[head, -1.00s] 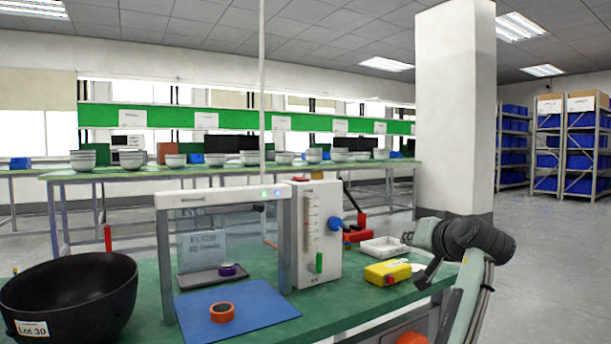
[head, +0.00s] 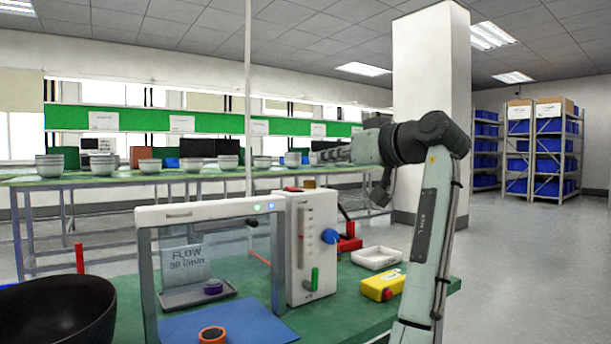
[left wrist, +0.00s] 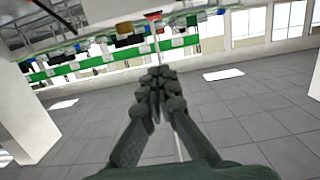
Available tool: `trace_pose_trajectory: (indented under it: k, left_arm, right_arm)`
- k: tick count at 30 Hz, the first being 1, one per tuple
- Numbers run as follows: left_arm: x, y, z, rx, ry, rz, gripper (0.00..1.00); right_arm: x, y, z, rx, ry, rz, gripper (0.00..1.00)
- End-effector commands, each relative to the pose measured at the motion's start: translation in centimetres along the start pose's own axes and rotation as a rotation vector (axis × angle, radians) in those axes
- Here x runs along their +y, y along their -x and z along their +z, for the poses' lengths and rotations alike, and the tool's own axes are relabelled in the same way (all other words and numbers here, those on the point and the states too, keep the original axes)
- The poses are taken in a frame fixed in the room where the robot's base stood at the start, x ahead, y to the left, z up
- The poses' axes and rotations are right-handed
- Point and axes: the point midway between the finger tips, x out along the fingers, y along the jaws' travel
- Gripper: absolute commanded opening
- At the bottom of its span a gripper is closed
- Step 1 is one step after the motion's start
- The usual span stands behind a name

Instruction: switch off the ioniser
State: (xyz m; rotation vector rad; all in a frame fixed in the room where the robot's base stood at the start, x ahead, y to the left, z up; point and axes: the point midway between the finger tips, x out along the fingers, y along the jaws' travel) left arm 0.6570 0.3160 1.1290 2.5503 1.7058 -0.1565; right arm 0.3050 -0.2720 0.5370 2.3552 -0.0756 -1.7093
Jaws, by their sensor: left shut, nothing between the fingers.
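A white bar on a grey frame (head: 205,211) stands on the green bench in the head view, with a green and a blue light lit at its right end. Beside it stands a white box (head: 296,262) with a flow scale, a blue knob (head: 329,236), a green switch (head: 314,279) and a red part on top (head: 292,189). I cannot tell for sure which is the ioniser. My left gripper (head: 322,156) is shut and empty, in the air above and right of the white box, pointing left. Its closed fingers (left wrist: 157,88) show in the left wrist view. My right gripper is not in view.
A yellow box with a red button (head: 382,285) and a white tray (head: 376,258) lie on the bench right of the white box. A black bowl (head: 60,310) is at the left. An orange roll (head: 212,335) lies on a blue mat (head: 252,322). A pillar (head: 432,90) stands behind.

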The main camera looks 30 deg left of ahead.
Motion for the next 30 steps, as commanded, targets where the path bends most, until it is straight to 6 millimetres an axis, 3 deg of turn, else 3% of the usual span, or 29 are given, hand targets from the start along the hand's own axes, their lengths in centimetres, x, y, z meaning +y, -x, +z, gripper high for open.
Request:
trace_pose_trajectory:
  k: [5, 16, 21, 30]
  left_arm:
    - [-0.1, -2.2, 0.0, -0.001, -0.001, -0.002, 0.00]
    - [-0.1, -10.0, -0.1, 0.000, -0.001, -0.002, 0.00]
    - [0.1, -10.5, 2.7, -0.001, -0.004, 0.001, 0.00]
    - [0.0, -10.8, 3.9, 0.000, -0.002, 0.001, 0.00]
  right_arm:
    - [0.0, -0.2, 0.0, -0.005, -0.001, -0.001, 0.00]
    - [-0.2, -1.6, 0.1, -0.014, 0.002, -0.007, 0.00]
    - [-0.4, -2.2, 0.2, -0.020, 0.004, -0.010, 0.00]
    - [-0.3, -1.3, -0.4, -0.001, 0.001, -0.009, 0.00]
